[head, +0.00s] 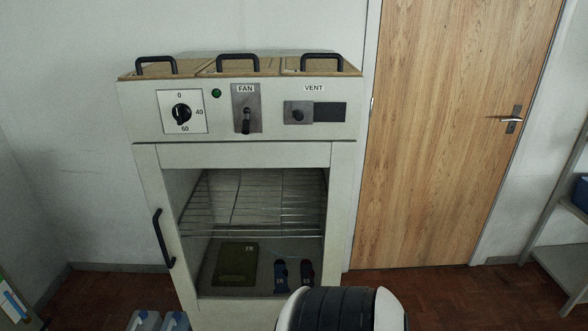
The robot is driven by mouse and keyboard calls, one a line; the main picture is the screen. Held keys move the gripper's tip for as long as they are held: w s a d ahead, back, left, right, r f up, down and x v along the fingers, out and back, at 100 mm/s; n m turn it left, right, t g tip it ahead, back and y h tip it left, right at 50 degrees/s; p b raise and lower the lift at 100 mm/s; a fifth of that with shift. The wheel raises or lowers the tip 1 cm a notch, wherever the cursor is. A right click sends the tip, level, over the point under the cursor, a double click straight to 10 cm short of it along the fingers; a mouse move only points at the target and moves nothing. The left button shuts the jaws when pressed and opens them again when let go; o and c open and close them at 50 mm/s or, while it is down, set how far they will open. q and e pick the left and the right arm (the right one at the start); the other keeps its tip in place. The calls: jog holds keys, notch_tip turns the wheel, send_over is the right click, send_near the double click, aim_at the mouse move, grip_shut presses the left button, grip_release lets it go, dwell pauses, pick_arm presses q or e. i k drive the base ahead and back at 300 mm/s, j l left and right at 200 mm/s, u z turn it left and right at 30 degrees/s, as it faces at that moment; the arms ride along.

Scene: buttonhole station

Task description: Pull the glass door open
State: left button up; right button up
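The glass door (157,215) is the framed front of the white cabinet, with a pale frame around a clear pane. It looks shut, with its frame flush to the cabinet front. Its black bar handle (162,238) stands upright on the left side of the frame. Through the pane I see wire racks (240,218), a dark green flat item (235,264) and two small items, one blue (281,276) and one dark red (307,274), on the cabinet floor. Neither gripper is in view.
Above the door is a panel with a dial (181,113), a FAN lever (246,120) and a VENT slider (297,115). Three handled lids top the cabinet. Blue-grey containers (146,321) stand at lower left. A wooden door (455,130) and shelf (560,264) are right.

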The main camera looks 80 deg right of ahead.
aim_at(152, 158)
jog(key=l+z, duration=0.1)
jog(key=z, duration=1.8)
jog(key=i+l+z, duration=0.15)
jog(key=l+z, duration=0.25)
jog(key=j, duration=0.1)
